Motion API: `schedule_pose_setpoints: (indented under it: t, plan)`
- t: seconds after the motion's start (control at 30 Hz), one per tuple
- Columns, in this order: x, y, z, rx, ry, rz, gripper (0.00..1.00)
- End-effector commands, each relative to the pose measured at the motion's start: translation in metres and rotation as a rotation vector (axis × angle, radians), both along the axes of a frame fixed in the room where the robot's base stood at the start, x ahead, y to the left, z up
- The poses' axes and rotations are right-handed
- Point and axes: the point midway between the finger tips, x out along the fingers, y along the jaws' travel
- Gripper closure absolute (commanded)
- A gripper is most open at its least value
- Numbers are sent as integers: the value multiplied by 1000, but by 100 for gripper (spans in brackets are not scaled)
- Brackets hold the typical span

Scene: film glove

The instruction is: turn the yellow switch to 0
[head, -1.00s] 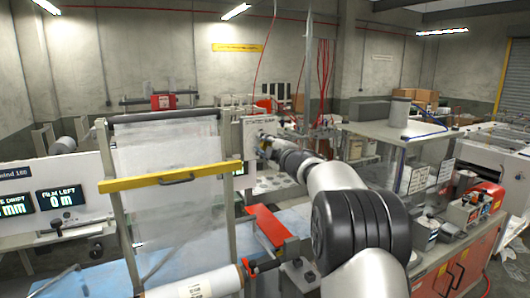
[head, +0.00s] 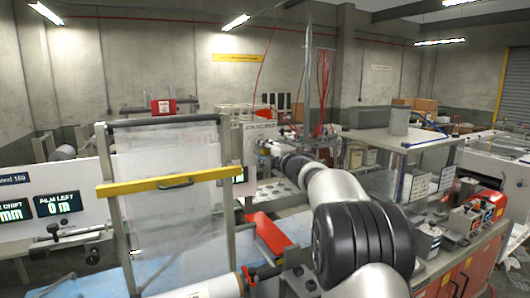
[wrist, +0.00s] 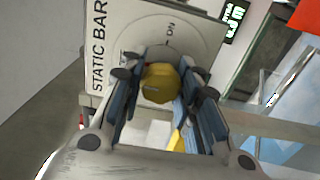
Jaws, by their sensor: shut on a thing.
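The yellow switch (wrist: 160,84) is a round knob on a light panel (wrist: 97,50) lettered STATIC BAR, seen in the wrist view. A short mark, likely ON, and a tick line show on the dial plate (wrist: 190,40) above the knob in that picture. My gripper (wrist: 164,80) is shut on the switch, one dark finger at each side. The knob's pointer direction is not clear. In the head view my gripper (head: 270,149) is at the same panel (head: 259,131), and the switch is too small and covered to make out.
A film frame with a yellow bar (head: 150,183) stands to the left of my arm. A red block (head: 268,233) lies below the arm. A bench with a clear enclosure (head: 405,150) and an orange cabinet (head: 465,275) stand on the right.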

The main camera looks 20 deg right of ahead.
Motion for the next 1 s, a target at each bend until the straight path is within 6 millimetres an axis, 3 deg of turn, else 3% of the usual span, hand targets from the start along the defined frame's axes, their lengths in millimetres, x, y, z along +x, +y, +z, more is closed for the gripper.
schedule_pose_setpoints:
  t: [0.07,0.1,0.4,0.77,1.0]
  plan:
    - [0,0,0,-1,0,0,94]
    - [0,0,0,-1,0,0,70]
    - [0,0,0,0,0,0,50]
    - [-2,0,1,1,0,0,49]
    - [-30,-2,1,2,0,-3,49]
